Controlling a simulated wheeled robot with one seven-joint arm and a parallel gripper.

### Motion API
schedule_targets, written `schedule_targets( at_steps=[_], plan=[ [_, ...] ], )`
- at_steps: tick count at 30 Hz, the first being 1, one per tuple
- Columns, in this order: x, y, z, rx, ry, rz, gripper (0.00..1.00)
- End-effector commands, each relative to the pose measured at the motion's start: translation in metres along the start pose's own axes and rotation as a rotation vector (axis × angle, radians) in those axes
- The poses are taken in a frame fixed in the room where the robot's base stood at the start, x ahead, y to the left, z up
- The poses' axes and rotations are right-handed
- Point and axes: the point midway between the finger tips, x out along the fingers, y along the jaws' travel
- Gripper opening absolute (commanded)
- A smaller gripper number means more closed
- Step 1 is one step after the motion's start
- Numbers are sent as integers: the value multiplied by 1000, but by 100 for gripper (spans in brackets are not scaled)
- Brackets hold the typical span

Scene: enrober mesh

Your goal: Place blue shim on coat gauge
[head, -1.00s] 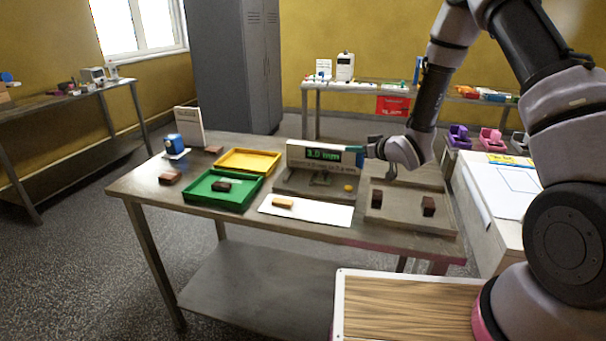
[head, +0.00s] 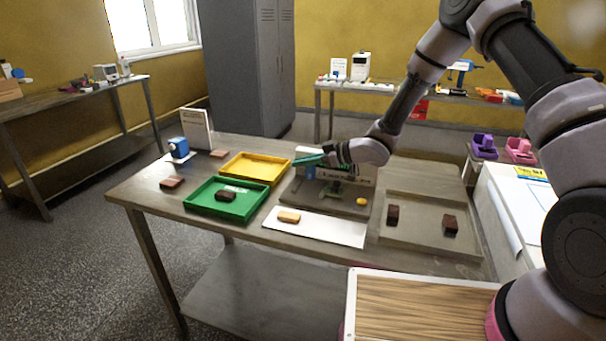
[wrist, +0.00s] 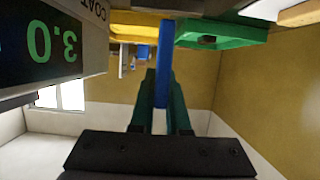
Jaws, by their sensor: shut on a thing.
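The blue shim (wrist: 163,75) is a thin blue strip held upright between the teal fingers of my gripper (wrist: 161,112) in the wrist view. In the head view my gripper (head: 312,160) is in front of the upper part of the coat gauge (head: 360,181), pointing left, and hides most of its display. I cannot clearly make out the shim there. The gauge also shows upside down at the left of the wrist view (wrist: 85,35), with green digits reading 3.0. The shim is apart from the gauge in that view.
A yellow tray (head: 283,178) and a green tray (head: 252,214) with a dark brown piece stand left of the gauge. A white sheet (head: 340,233) with a tan piece lies in front. A grey-brown tray (head: 425,238) with two dark blocks is at right.

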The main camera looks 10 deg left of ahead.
Motion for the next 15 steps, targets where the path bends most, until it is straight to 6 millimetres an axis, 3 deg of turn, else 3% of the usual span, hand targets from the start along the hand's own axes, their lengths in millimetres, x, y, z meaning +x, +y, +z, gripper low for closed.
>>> schedule_targets(
  at_steps=[9,15],
  plan=[
    [13,-1,34,0,0,-1,0],
    [13,0,34,-1,0,0,0]
  ],
)
